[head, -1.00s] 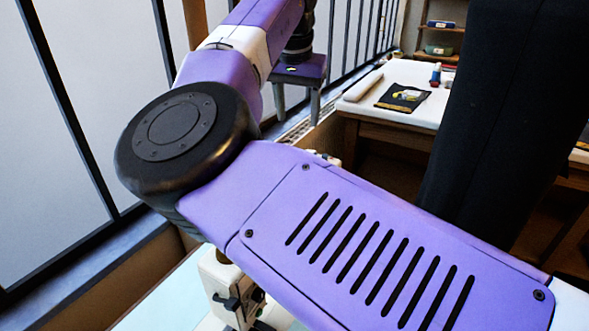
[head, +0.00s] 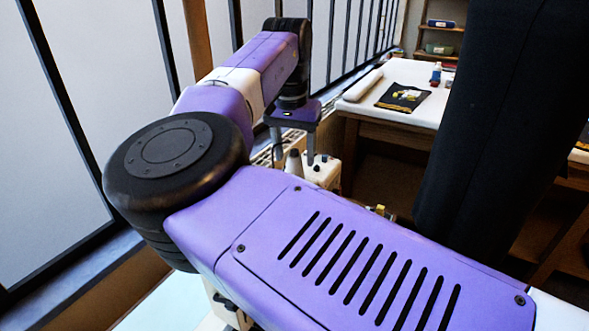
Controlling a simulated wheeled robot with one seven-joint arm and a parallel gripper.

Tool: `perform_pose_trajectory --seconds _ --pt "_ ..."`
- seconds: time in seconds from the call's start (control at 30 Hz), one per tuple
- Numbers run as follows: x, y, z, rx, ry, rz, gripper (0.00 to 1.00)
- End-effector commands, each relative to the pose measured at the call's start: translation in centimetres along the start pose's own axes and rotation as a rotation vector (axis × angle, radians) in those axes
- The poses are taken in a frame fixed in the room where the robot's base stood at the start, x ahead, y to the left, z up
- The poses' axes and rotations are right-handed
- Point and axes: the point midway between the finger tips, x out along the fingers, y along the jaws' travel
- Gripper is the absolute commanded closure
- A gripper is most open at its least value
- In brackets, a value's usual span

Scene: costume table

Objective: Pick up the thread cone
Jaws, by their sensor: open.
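A grey, tapered thread cone (head: 293,165) stands upright beyond my arm in the head view, beside a white machine. Its lower part is hidden by my arm. My gripper (head: 295,155) points down with its two fingers apart, and nothing is held. In the picture the cone's tip shows between the fingertips. I cannot tell from this view whether the fingers are around the cone or in front of or behind it.
A white machine (head: 322,172) stands just right of the cone. A barred window wall runs close on the left. A white-topped table (head: 405,75) with a dark mat (head: 403,97) and a roll (head: 362,86) is behind. A tall black hanging cloth (head: 505,120) blocks the right.

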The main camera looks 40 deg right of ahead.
Motion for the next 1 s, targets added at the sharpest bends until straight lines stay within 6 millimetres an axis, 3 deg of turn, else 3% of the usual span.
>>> perform_pose_trajectory --seconds 0.13,0.17,0.43,0.77,1.0 --pt "0.0 0.0 0.0 0.000 0.000 0.000 0.42" --pt "0.0 0.0 0.0 0.000 0.000 0.000 0.46" --pt "0.0 0.0 0.0 0.000 0.000 0.000 0.99" --pt "-0.2 0.0 -0.1 0.000 0.001 0.000 1.00" --pt "-1.9 0.0 -0.3 -0.001 0.002 -0.001 1.00"
